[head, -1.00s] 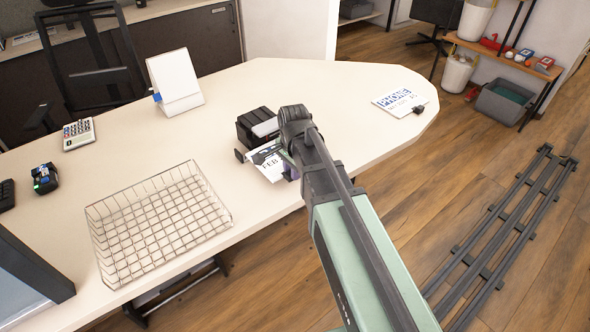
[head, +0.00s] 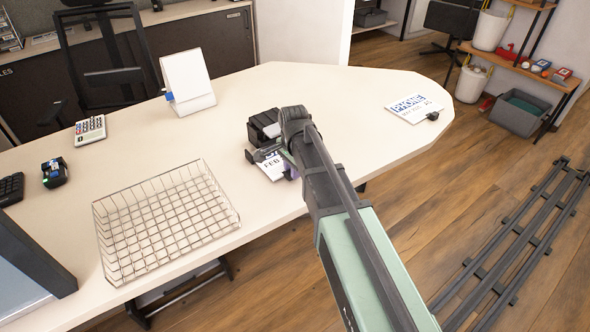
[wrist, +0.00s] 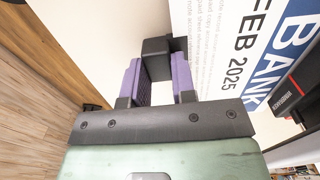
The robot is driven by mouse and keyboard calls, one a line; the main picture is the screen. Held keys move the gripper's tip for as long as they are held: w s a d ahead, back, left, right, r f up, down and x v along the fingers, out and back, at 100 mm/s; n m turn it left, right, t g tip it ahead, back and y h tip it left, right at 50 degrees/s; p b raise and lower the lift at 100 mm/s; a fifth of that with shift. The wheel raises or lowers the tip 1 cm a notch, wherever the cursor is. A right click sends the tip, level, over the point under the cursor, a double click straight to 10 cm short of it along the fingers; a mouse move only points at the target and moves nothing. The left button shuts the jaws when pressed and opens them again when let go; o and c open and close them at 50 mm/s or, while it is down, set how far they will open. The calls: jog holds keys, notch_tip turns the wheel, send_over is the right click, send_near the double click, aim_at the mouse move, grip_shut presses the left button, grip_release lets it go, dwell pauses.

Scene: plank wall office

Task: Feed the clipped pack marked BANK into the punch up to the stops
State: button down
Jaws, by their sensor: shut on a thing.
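The pack marked BANK, FEB 2025 (wrist: 238,50) is a white sheet with a blue band. In the head view the pack (head: 272,172) lies low at the punch, its far part hidden. The black punch (head: 262,127) stands on the desk just beyond it. Part of the punch (wrist: 300,92) shows at the right edge of the wrist view, beside the blue band. My gripper (wrist: 160,78) has purple fingers shut on the pack's black clip (wrist: 157,48). In the head view my gripper (head: 290,170) is at the pack's near right. Whether the pack touches the stops cannot be seen.
A wire basket (head: 166,222) stands left on the desk (head: 340,95). A PHONE pack (head: 414,108) lies at the right end. The desk between punch and PHONE pack is clear.

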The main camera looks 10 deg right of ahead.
jog(key=shift+w+a, duration=0.2)
jog(key=shift+w, duration=0.2)
jog(key=shift+s+a, duration=0.1)
jog(key=shift+a, duration=0.05)
dwell(0.9)
jog(key=c, duration=0.9)
grip_release()
jog(key=shift+o, duration=0.2)
notch_tip(320, 180, up, 11)
jog(key=p, duration=1)
jog(key=shift+p, duration=0.4)
jog(key=shift+f, duration=0.1)
